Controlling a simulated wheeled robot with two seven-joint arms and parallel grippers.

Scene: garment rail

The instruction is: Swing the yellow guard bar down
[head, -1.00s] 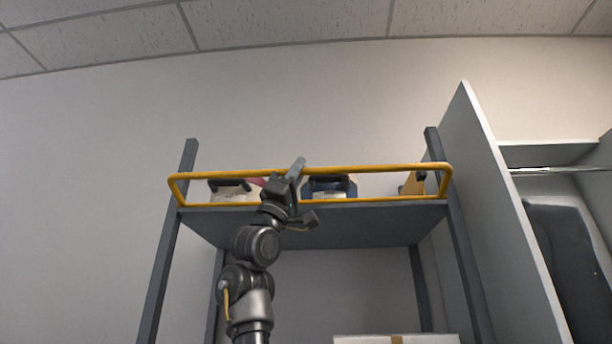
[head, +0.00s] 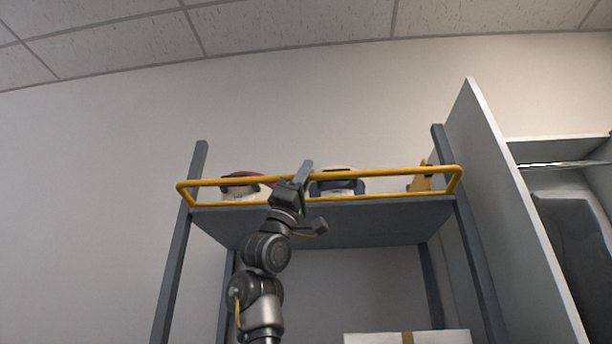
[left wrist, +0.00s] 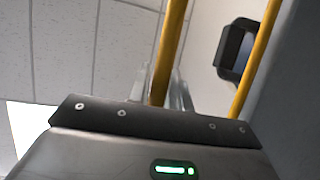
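The yellow guard bar (head: 400,174) is a long loop across the front of the top shelf. Its upper rail sits a little above its lower rail, which runs along the shelf edge. My left gripper (head: 304,172) reaches up from below and is shut on the upper rail, left of the middle. In the left wrist view the guard bar (left wrist: 168,50) passes between the fingers of my left gripper (left wrist: 163,90), one on each side. My right gripper is not in view.
Behind the bar, the grey shelf (head: 350,212) holds a dark-red and white item (head: 240,186), a blue and white item (head: 338,186) and a yellow item (head: 420,182). A tall grey panel (head: 500,200) stands close on the right. A white box (head: 380,338) is below.

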